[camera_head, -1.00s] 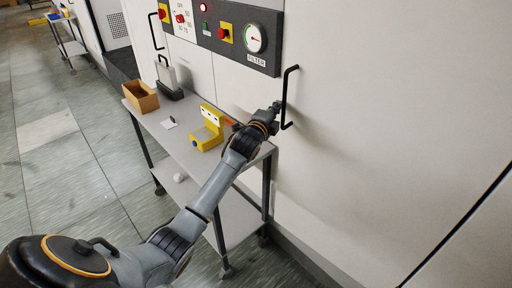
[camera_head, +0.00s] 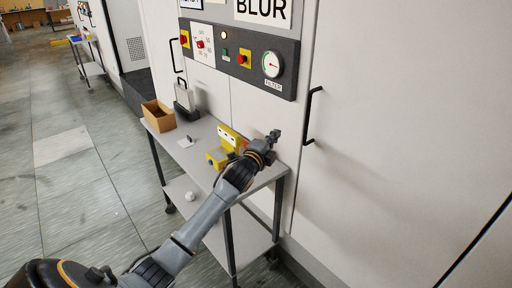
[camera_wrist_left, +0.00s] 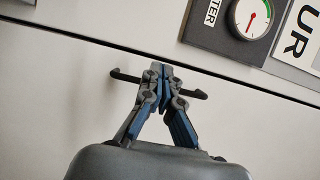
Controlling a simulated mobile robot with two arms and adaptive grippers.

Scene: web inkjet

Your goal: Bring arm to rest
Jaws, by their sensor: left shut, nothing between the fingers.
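My left arm reaches from the lower left over the trolley. Its gripper (camera_head: 274,136) is shut and empty, in front of the white cabinet wall. It is left of the black door handle (camera_head: 312,115) and apart from it in the head view. In the left wrist view the shut fingers (camera_wrist_left: 160,76) overlap the black handle (camera_wrist_left: 199,95), which shows behind them on both sides. My right gripper is in neither view.
The grey trolley (camera_head: 199,157) holds a cardboard box (camera_head: 159,117), a dark upright device (camera_head: 186,102) and a yellow fixture (camera_head: 217,157) beside my arm. A control panel (camera_head: 238,60) with a gauge is above.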

